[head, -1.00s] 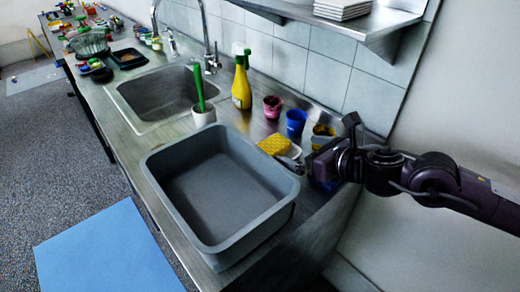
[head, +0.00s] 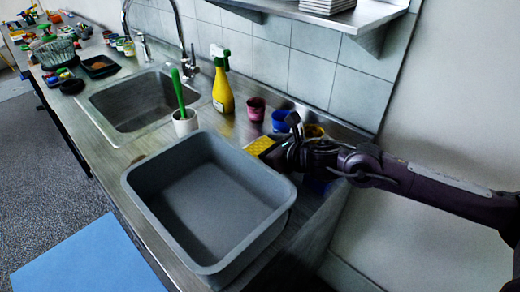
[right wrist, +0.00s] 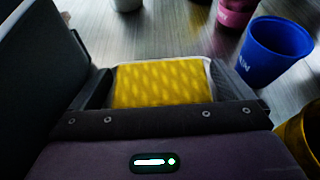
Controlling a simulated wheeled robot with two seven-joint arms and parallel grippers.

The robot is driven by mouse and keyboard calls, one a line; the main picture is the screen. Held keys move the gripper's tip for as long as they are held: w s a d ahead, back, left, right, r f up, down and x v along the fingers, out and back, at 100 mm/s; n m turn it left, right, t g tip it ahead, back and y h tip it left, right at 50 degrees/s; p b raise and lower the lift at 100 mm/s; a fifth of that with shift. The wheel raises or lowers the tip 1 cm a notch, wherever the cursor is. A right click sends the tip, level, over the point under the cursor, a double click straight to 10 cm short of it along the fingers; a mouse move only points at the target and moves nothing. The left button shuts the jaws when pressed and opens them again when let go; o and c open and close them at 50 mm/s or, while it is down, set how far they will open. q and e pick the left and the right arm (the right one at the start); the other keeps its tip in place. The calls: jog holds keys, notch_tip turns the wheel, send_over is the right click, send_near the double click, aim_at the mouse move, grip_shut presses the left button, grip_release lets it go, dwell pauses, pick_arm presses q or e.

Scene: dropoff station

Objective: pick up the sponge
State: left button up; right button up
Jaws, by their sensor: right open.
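The sponge (head: 260,145) is yellow with a pale edge and lies on the steel counter, just right of the grey tub. In the right wrist view the sponge (right wrist: 163,83) sits between the two fingers of my right gripper (right wrist: 160,88). The fingers stand at either side of it, open. In the head view my right gripper (head: 276,153) is at the sponge and hides part of it. Whether the fingers touch the sponge I cannot tell. My left gripper is not in view.
The grey tub (head: 140,190) stands close on the left. A pink cup (head: 256,109), a blue cup (head: 281,121) and a yellow cup (head: 314,131) stand behind the gripper. A yellow spray bottle (head: 222,92) and a white cup with a green brush (head: 185,123) stand farther left.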

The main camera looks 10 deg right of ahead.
jog(key=shift+w, duration=0.1)
jog(key=c, duration=1)
